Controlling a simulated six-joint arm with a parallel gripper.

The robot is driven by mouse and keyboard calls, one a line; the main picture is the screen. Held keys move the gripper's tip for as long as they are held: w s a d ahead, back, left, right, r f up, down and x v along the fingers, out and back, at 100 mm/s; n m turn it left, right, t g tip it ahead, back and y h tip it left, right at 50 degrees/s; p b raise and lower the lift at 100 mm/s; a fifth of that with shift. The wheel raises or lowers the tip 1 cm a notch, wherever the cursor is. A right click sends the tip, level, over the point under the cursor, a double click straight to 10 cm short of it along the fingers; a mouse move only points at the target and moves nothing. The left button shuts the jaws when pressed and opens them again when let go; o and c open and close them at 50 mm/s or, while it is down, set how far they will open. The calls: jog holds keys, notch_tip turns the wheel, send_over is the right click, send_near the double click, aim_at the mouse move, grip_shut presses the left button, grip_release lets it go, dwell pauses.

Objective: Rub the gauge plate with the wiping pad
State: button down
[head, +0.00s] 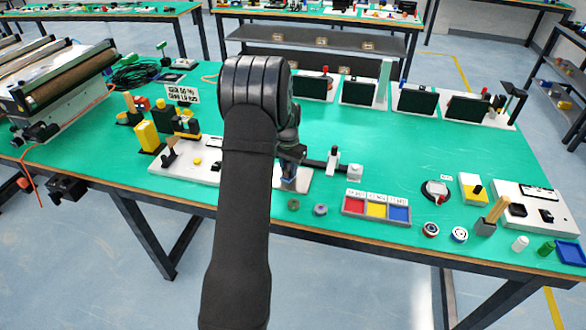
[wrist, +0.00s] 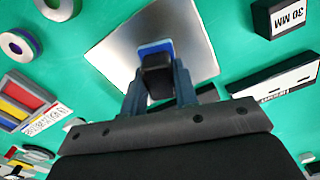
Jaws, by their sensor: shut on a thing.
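The gauge plate is a flat silver-grey square plate (wrist: 195,40) on the green table, seen beyond my fingertips in the wrist view. In the head view only its right part (head: 305,182) shows beside my arm. The wiping pad has a blue pad (wrist: 154,46) and a dark handle. My gripper (wrist: 158,80) is shut on the handle, and the pad lies over the plate's near part. I cannot tell whether pad and plate touch. In the head view my gripper (head: 291,168) is partly hidden by my arm.
A tray with red, yellow and blue compartments (head: 376,219) stands to the right. Two small rings (head: 320,210) lie near the front edge. A dark bar with white blocks (head: 333,160) is close on the right. A 30 MM block (wrist: 287,16) shows in the wrist view.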

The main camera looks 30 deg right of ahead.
jog(key=shift+w+a+r, duration=0.1)
jog(key=shift+w+a, duration=0.4)
jog(key=shift+a, duration=0.05)
jog(key=shift+r, duration=3.95)
jog(key=shift+s, duration=0.15)
